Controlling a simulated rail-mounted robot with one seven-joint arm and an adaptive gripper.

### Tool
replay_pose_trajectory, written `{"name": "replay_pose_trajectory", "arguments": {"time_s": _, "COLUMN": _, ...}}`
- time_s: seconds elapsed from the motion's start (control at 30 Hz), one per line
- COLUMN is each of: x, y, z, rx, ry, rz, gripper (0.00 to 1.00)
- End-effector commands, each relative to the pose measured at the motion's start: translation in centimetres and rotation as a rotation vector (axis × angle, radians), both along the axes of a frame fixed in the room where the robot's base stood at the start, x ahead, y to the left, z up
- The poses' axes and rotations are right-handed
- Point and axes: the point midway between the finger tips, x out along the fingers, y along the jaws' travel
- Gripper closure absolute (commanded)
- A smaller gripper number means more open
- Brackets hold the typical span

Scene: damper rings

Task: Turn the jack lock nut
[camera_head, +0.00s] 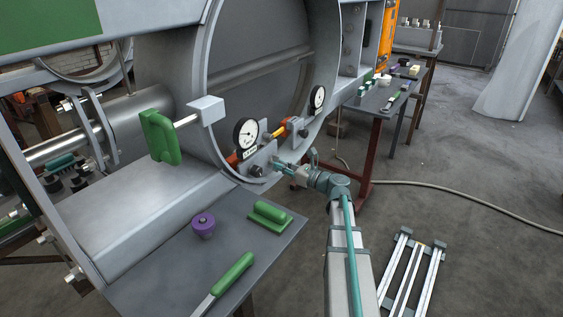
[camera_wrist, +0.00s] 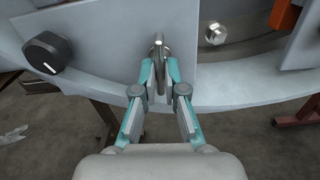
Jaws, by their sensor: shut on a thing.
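My gripper (camera_head: 283,168) is at the lower rim of the large grey ring, beside a grey bracket block. In the wrist view my gripper (camera_wrist: 159,78) has its teal fingers closed together around a slim, upright metal piece (camera_wrist: 158,43) in front of a grey plate. I cannot tell whether this piece is the jack lock nut or a part joined to it. The fingers hide its lower part. An orange and red jack-like part (camera_head: 278,133) sits behind the gripper, between grey blocks.
A hex bolt head (camera_wrist: 215,33) is right of the fingers and a black knob (camera_wrist: 47,52) is left. Two dial gauges (camera_head: 245,133) (camera_head: 317,98) stand close by. A shelf (camera_head: 150,270) holds a purple knob (camera_head: 203,226) and green-handled tools (camera_head: 233,272).

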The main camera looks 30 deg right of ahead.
Motion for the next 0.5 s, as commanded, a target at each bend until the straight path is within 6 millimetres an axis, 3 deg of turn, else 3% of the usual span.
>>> {"name": "replay_pose_trajectory", "arguments": {"time_s": 0.03, "x": 0.17, "y": 0.01, "z": 0.73, "rx": 0.069, "ry": 0.041, "rz": 0.0, "gripper": 1.0}}
{"name": "replay_pose_trajectory", "arguments": {"time_s": 0.07, "x": 0.16, "y": 0.02, "z": 0.25, "rx": 0.075, "ry": 0.043, "rz": 0.0, "gripper": 0.87}}
{"name": "replay_pose_trajectory", "arguments": {"time_s": 0.2, "x": 0.18, "y": 0.05, "z": 0.09, "rx": 0.067, "ry": 0.036, "rz": 0.001, "gripper": 0.63}}
{"name": "replay_pose_trajectory", "arguments": {"time_s": 0.5, "x": 0.13, "y": 0.02, "z": 0.09, "rx": 0.065, "ry": 0.036, "rz": 0.001, "gripper": 0.63}}
